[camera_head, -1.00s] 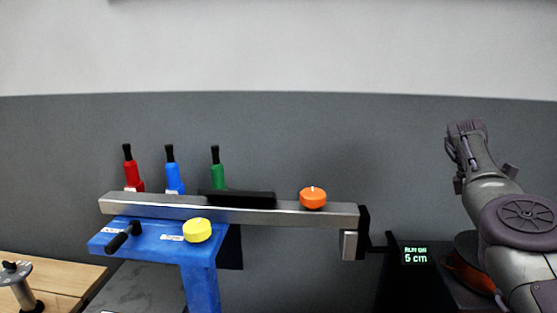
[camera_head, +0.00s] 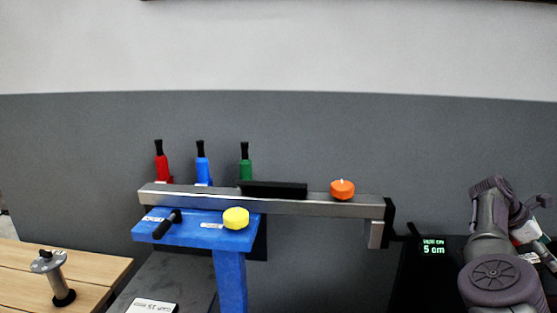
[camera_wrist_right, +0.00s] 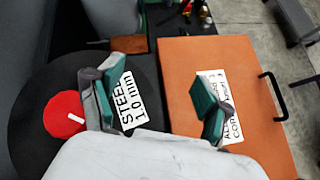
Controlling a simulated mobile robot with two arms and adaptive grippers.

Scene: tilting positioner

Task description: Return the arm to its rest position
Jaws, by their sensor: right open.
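My right arm (camera_head: 495,250) stands at the right side of the head view, beside the black display unit. Its hand is hard to make out there. In the right wrist view my right gripper (camera_wrist_right: 160,92) is open, with its two teal-padded fingers apart and nothing between them. Beneath it are a black round surface (camera_wrist_right: 38,103) with a red knob (camera_wrist_right: 64,115), and an orange-brown panel (camera_wrist_right: 185,60) with a black handle (camera_wrist_right: 272,95). A label (camera_wrist_right: 132,103) reading "STEEL 1.0 mm" shows behind the fingers. My left gripper is out of view.
A blue stand (camera_head: 230,280) with a yellow knob (camera_head: 236,218) is under a grey beam (camera_head: 320,207) carrying an orange knob (camera_head: 342,189). Red (camera_head: 161,168), blue (camera_head: 202,168) and green (camera_head: 245,162) bottles stand behind. A display (camera_head: 433,249) reads "5 cm". A wooden table (camera_head: 95,268) is left.

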